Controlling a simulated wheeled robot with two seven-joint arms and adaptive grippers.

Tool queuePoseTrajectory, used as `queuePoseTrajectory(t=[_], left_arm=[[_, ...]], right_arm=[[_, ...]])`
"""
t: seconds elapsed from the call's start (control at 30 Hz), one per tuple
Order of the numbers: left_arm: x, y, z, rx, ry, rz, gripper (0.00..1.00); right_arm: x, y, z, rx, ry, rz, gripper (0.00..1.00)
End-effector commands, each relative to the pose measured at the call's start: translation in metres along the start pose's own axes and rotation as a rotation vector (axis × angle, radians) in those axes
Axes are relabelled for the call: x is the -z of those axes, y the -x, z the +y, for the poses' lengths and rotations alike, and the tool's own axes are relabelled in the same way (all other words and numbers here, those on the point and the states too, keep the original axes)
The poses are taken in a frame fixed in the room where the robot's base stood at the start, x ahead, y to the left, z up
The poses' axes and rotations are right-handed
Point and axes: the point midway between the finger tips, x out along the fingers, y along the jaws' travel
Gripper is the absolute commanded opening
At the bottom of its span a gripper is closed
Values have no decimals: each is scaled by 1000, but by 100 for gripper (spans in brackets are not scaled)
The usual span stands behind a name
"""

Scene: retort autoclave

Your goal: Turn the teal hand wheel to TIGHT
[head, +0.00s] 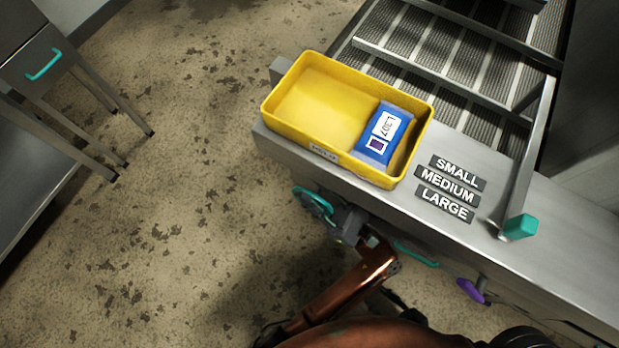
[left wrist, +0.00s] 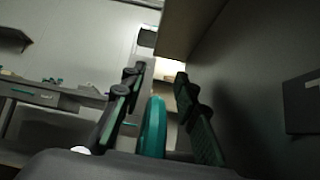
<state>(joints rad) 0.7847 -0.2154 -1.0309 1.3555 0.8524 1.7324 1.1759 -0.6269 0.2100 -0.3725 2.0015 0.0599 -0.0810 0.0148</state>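The teal hand wheel (head: 313,203) is below the front edge of the steel table, under the yellow bin. My left gripper (head: 333,213) is right at the wheel, to its right in the head view. In the left wrist view the wheel (left wrist: 152,128) shows nearly edge-on between the two fingers of my left gripper (left wrist: 160,80). The fingers are spread, with a gap visible on each side of the wheel. No TIGHT mark can be seen. My right gripper is not in view.
A yellow bin (head: 297,133) holding a blue pouch (head: 385,132) sits on the table (head: 560,262) above the wheel. A teal bar handle (head: 416,255), a purple handle (head: 471,291) and a teal-tipped lever (head: 520,227) are to the right.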

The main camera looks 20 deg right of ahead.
Motion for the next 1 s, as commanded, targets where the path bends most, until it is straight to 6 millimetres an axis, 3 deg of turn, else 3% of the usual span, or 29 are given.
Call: queuePoseTrajectory(t=[0.13,0.53,1.0], left_arm=[[2,-1,2,-3,-4,1,26],[1,0,1,-2,-3,1,0],[0,1,0,-1,-1,-2,0]], right_arm=[[0,0,0,0,0,0,40],[0,0,0,0,0,2,40],[0,-1,0,0,0,2,40]])
